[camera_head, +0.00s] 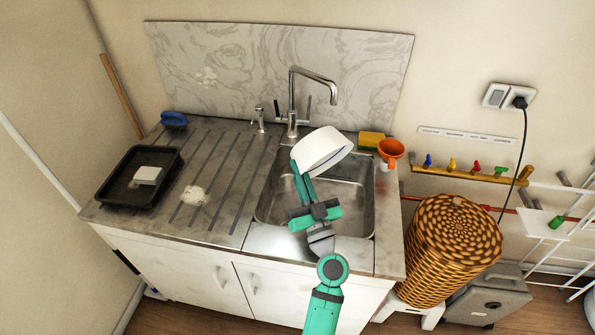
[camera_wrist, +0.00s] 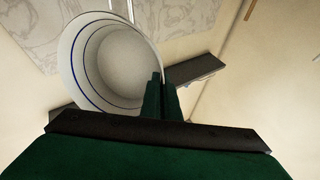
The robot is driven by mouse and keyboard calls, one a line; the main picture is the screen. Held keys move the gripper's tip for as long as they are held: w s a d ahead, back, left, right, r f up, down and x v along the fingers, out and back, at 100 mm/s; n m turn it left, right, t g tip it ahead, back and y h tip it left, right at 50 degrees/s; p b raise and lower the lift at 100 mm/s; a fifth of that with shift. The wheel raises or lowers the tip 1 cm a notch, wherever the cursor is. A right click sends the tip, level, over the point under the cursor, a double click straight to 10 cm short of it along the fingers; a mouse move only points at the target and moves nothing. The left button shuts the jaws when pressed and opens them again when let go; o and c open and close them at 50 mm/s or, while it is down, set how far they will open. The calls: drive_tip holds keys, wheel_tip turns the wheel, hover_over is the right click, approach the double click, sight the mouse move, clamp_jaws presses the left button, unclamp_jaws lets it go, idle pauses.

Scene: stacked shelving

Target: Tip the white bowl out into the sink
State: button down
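The white bowl (camera_head: 321,151) is held above the sink (camera_head: 345,205), tilted on its side. In the wrist view the bowl (camera_wrist: 120,62) shows its open mouth and pale inside with blue rings; I see nothing loose in it. My gripper (camera_head: 302,180) is shut on the bowl's rim, and its two green fingers (camera_wrist: 161,95) are close together at the rim's lower right in the wrist view. The visible part of the metal basin looks empty. My arm and the bowl hide part of it.
The faucet (camera_head: 293,100) stands close behind the bowl. A yellow sponge (camera_head: 371,140) and an orange cup (camera_head: 390,152) sit at the sink's back right. A black tray (camera_head: 118,190) and a blue item (camera_head: 174,119) are on the left drainboard. A wicker basket (camera_head: 450,245) stands at right.

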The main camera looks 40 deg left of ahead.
sight(305, 168)
drive_tip(key=shift+s+d+r+m+t+y, duration=0.1)
drive_tip(key=shift+d+r+m+t+y, duration=0.15)
drive_tip(key=shift+r, duration=0.3)
drive_tip(key=shift+d+r+m+t+y, duration=0.15)
drive_tip(key=shift+d+r+t+y, duration=0.15)
drive_tip(key=shift+r, duration=0.25)
drive_tip(key=shift+s+d+r+m+t+y, duration=0.1)
drive_tip(key=shift+d+r+m+t+y, duration=0.4)
drive_tip(key=shift+d+r+t, duration=0.2)
drive_tip(key=shift+s+d+r+m+t+y, duration=0.1)
drive_tip(key=shift+r+m+t+y, duration=0.15)
drive_tip(key=shift+r, duration=0.2)
drive_tip(key=shift+d+r+m+t, duration=0.15)
drive_tip(key=shift+r+t, duration=0.15)
drive_tip(key=shift+r, duration=0.15)
drive_tip(key=shift+w+a+f+n+g+h, duration=0.1)
drive_tip(key=shift+a+f+n+g+h, duration=0.35)
drive_tip(key=shift+f, duration=0.25)
drive_tip(key=shift+w+a+f+n+g+h, duration=0.1)
drive_tip(key=shift+a+f+n+g+h, duration=0.25)
drive_tip(key=shift+f+g, duration=0.25)
drive_tip(key=shift+w+a+f+n+g+h, duration=0.1)
drive_tip(key=shift+a+f+n+g+h, duration=0.3)
drive_tip(key=shift+f, duration=0.35)
drive_tip(key=f, duration=0.1)
drive_tip(key=a+f+g+h, duration=0.1)
drive_tip(key=a+f+n+g+h, duration=0.1)
drive_tip(key=f, duration=0.1)
drive_tip(key=shift+w+a, duration=0.2)
drive_tip(key=shift+f, duration=0.1)
